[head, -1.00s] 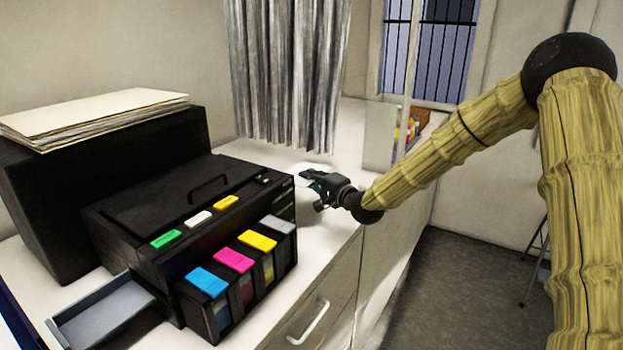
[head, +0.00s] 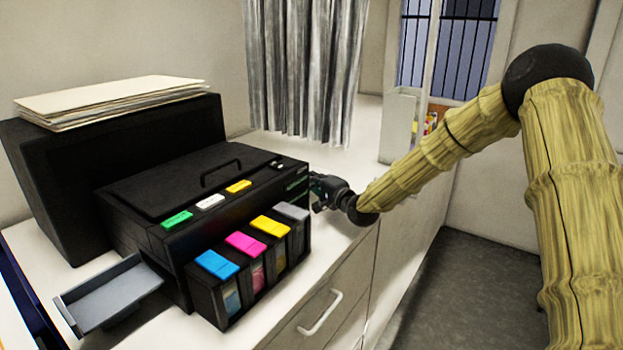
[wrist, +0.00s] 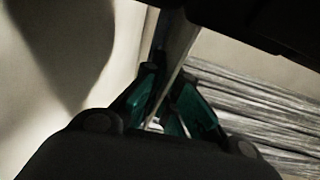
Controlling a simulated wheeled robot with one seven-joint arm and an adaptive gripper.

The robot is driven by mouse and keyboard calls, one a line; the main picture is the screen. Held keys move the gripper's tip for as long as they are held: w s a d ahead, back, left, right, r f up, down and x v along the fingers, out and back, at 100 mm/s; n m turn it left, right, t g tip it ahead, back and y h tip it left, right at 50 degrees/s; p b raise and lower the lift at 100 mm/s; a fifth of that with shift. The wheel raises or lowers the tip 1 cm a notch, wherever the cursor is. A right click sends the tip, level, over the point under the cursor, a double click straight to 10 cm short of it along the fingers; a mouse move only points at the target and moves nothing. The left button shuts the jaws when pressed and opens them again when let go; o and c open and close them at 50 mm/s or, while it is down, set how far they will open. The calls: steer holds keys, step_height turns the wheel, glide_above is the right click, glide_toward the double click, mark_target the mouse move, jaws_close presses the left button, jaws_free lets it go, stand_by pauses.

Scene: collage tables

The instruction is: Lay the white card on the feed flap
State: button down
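My gripper (head: 318,190) is at the right end of the black printer (head: 165,200), low beside its back right corner. The printer partly hides the fingertips in the head view. In the wrist view the teal fingers (wrist: 172,100) stand on both sides of a thin, pale, nearly edge-on sheet, which looks like the white card (wrist: 176,48). The fingers appear shut on it, and it reaches up beyond them. The card cannot be made out in the head view. A grey flap-like tray (head: 110,292) sticks out at the printer's left end; I cannot tell whether it is the feed flap.
Cyan, magenta, yellow and grey-topped ink tanks (head: 250,255) line the printer's front. A paper stack (head: 110,100) lies on a black box (head: 60,190) behind. A grey curtain (head: 305,70) hangs at the back. The white counter (head: 350,160) is clear right of the printer.

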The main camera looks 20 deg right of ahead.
steer(key=shift+a+f, duration=0.1)
steer(key=shift+f, duration=0.15)
steer(key=c, duration=1.6)
jaws_free()
steer(key=shift+o, duration=0.2)
steer(key=v, duration=1.2)
steer(key=shift+r, duration=0.1)
